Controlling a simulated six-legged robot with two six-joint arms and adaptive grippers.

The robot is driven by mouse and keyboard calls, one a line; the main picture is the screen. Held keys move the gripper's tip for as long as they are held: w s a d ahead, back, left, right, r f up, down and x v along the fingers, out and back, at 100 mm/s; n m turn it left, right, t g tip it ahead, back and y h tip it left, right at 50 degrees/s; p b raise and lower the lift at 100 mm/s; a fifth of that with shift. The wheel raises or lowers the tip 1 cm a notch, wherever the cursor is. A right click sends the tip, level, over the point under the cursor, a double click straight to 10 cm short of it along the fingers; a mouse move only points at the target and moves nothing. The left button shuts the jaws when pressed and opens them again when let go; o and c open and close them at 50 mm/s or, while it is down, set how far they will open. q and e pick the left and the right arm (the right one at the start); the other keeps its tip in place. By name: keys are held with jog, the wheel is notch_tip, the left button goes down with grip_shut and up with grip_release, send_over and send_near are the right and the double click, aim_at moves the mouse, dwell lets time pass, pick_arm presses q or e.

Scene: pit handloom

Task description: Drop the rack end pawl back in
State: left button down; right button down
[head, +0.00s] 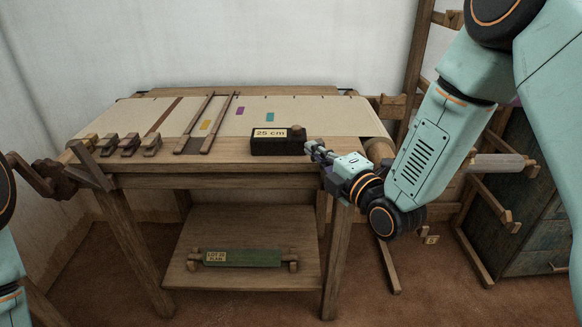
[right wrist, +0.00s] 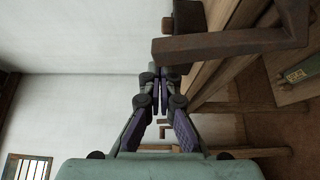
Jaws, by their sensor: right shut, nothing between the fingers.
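I cannot tell for sure which part is the rack end pawl. In the right wrist view a dark brown, L-shaped bar (right wrist: 225,44) crosses above my fingertips, and a gap shows between them in the picture. In the head view a dark lever (head: 90,166) slants across the left front corner of the loom, beside a dark crank-like part (head: 35,175). My right gripper (head: 311,145) is shut and empty at the loom's right front edge, beside the black block; it also shows in the right wrist view (right wrist: 159,82).
A black block labelled 25 cm (head: 278,141) stands on the loom's front beam (head: 220,150). Several small clamp-like pieces (head: 129,144) sit at the left. A green roll (head: 243,258) lies on the lower shelf (head: 255,281). Wooden racking and a cabinet (head: 540,235) stand at right.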

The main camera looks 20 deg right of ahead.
pick_arm(q)
jog(key=shift+w+d+r, duration=0.1)
jog(key=shift+d+r, duration=0.05)
jog(key=shift+d, duration=0.2)
pick_arm(e)
jog(key=shift+s+d+r+m+t, duration=0.1)
jog(key=shift+s+d+m+t, duration=0.15)
jog(key=shift+d+m, duration=0.45)
jog(key=shift+s+d+m+t, duration=0.15)
jog(key=shift+d+m+t, duration=0.25)
jog(key=shift+d, duration=0.6)
jog(key=shift+s+d+r+m+t, duration=0.1)
jog(key=shift+s+d+m+t, duration=0.15)
jog(key=shift+d+m, duration=0.5)
jog(key=shift+d+f, duration=0.1)
jog(key=shift+d, duration=0.15)
pick_arm(q)
jog(key=shift+r+p, duration=0.1)
jog(key=shift+p, duration=0.2)
pick_arm(e)
jog(key=shift+w+a, duration=0.1)
